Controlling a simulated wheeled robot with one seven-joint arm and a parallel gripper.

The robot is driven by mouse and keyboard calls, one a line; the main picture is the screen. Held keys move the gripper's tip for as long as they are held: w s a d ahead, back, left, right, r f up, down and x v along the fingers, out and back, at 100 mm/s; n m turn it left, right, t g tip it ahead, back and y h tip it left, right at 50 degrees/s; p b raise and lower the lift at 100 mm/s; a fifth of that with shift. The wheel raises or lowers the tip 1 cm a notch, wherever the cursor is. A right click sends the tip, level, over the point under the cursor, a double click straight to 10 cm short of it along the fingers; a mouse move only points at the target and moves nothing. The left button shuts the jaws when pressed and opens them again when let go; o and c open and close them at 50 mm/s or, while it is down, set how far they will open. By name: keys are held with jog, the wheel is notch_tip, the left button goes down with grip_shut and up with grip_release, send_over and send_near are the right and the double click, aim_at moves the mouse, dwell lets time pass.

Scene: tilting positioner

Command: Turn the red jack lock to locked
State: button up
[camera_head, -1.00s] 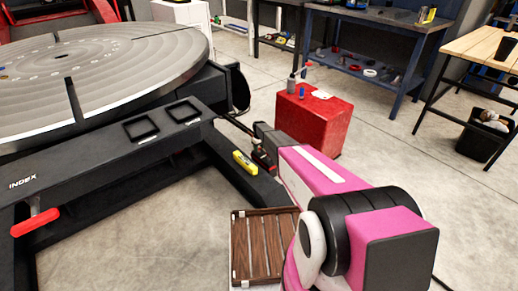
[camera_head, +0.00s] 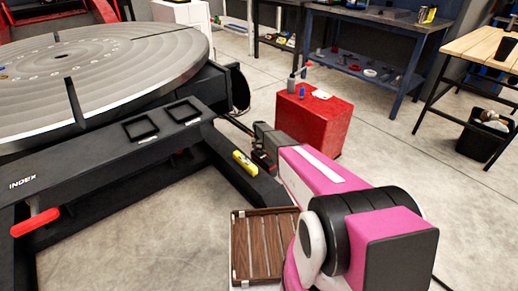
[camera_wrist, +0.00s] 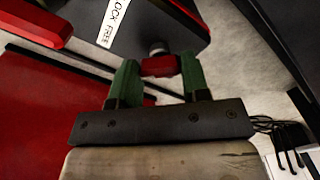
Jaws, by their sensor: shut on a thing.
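The red jack lock (camera_wrist: 160,66) is a small red knob on a grey round stem in the wrist view. It sits beside a dark housing with a white label (camera_wrist: 113,22) on which "OCK FREE" can be read. My gripper (camera_wrist: 158,69) has its two green fingers on either side of the knob, shut on it. In the head view my gripper (camera_head: 263,160) is low beside the black frame's right leg, and the lock is too small and covered to make out there. I cannot tell from the knob whether it points to lock or free.
A red box (camera_head: 313,123) with a small lever on top stands just behind my gripper. A red handle (camera_head: 35,222) sticks out at left. A wooden slatted tray (camera_head: 264,246) is in front.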

jog(key=m, duration=0.4)
jog(key=shift+m, duration=0.3)
jog(key=m, duration=0.4)
dwell(0.5)
jog(key=o, duration=0.9)
jog(key=shift+r, duration=0.2)
notch_tip(320, 180, up, 10)
jog(key=shift+r, duration=0.25)
jog(key=shift+s, duration=0.1)
